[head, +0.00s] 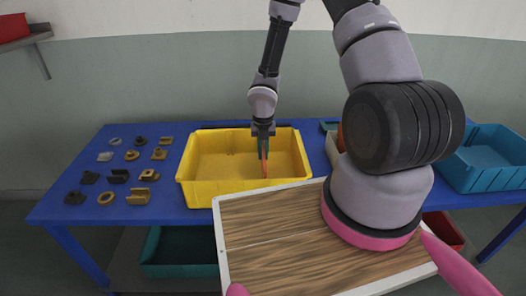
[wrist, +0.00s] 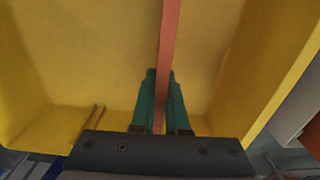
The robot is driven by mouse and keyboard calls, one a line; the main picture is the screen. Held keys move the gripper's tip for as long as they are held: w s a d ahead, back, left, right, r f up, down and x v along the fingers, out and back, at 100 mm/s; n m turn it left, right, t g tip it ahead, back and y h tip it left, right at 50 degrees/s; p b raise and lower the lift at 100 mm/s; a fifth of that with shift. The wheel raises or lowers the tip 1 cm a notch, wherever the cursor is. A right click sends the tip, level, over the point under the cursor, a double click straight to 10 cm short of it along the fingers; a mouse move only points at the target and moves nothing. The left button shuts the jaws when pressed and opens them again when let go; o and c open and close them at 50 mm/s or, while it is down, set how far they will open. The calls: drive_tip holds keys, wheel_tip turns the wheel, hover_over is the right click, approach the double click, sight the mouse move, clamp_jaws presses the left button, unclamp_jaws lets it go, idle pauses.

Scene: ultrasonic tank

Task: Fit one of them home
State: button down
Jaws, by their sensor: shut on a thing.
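My gripper (head: 263,150) has teal fingers and points down into the yellow bin (head: 190,172). It is shut on a long, thin orange-red strip (head: 265,168), which hangs down inside the bin. In the wrist view the strip (wrist: 167,50) runs between the teal fingers (wrist: 160,105) and out of the top of the picture. Whether its lower end touches the bin floor cannot be told. Two thin brown bars (wrist: 87,130) show by the bin's wall in the wrist view. No slot or seat for the strip shows clearly.
Several small dark and brass-coloured parts (head: 119,176) lie in rows on the blue table (head: 180,213) at left. A blue crate (head: 490,160) stands at right. My arm hides part of the table's right side. A wooden-topped tray (head: 275,230) fills the front.

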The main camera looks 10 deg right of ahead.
drive_tip(key=c, duration=0.8)
unclamp_jaws()
drive_tip(key=shift+c, duration=0.2)
wheel_tip(320, 180, up, 11)
drive_tip(key=shift+f, duration=0.1)
